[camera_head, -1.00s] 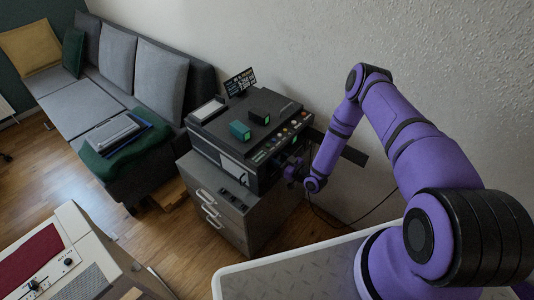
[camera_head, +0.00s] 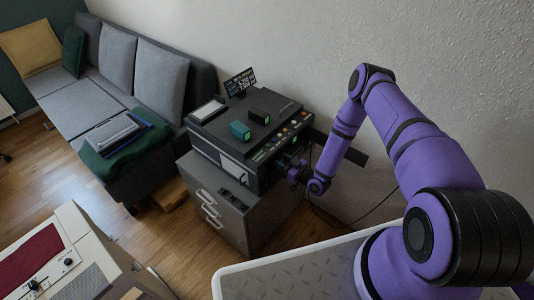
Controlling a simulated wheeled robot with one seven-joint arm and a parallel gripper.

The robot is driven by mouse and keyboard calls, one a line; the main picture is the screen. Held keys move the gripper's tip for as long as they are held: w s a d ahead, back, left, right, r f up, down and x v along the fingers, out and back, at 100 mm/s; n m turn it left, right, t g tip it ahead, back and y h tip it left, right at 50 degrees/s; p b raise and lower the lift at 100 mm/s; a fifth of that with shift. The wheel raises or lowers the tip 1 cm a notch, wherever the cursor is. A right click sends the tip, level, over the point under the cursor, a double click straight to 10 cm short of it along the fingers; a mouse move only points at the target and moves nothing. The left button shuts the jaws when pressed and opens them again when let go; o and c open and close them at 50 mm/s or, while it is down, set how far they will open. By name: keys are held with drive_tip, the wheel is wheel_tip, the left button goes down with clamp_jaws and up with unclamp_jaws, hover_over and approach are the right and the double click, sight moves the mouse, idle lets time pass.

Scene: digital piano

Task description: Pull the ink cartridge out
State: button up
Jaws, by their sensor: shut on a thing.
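The black printer (camera_head: 220,135) stands on a grey drawer cabinet near the wall. My gripper (camera_head: 282,161) is at the printer's right front side, below the row of coloured buttons. It is shut on the ink cartridge, which is too small and dark to make out between the fingers. I cannot tell how much of the cartridge is inside the printer. A green block (camera_head: 239,131) and a black block with a green end (camera_head: 260,117) lie on top of the printer.
The grey cabinet (camera_head: 237,220) has drawer handles and small dark items on its top. A small sign (camera_head: 240,81) stands behind the printer. A grey sofa (camera_head: 135,85) is at the left. A cable hangs by the wall, and open floor lies in front of the cabinet.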

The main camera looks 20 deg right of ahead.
drive_tip(key=shift+v, duration=1.65)
idle(0.5)
drive_tip(key=v, duration=0.4)
drive_tip(key=shift+s+d, duration=0.2)
drive_tip(key=shift+s, duration=0.05)
idle(0.5)
idle(0.4)
